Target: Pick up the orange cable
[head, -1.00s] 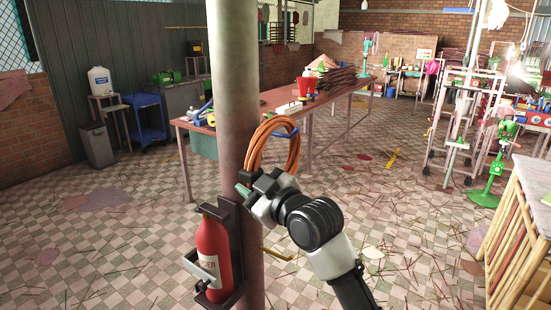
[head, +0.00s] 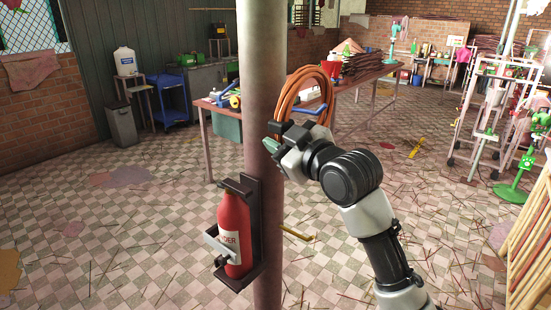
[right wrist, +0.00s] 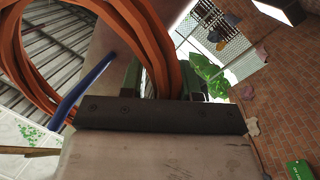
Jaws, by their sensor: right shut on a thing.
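The orange cable (head: 327,95) is a coiled loop beside the metal pole (head: 264,60) in the head view. A blue hook (head: 313,109) shows at the coil. My right gripper (head: 272,143) is at the lower left of the coil, close to the pole. In the right wrist view the cable (right wrist: 150,40) fills the upper left and runs down between the green-tipped fingers of my right gripper (right wrist: 160,82), which is shut on it. The blue hook also shows there, left of the fingers (right wrist: 85,90). My left gripper is not in view.
A red fire extinguisher (head: 233,232) hangs in a dark bracket on the pole, below my right gripper. A long table (head: 365,78) with clutter stands behind. Metal racks (head: 492,120) and a wooden frame (head: 530,245) are at the right. The tiled floor at left is mostly open.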

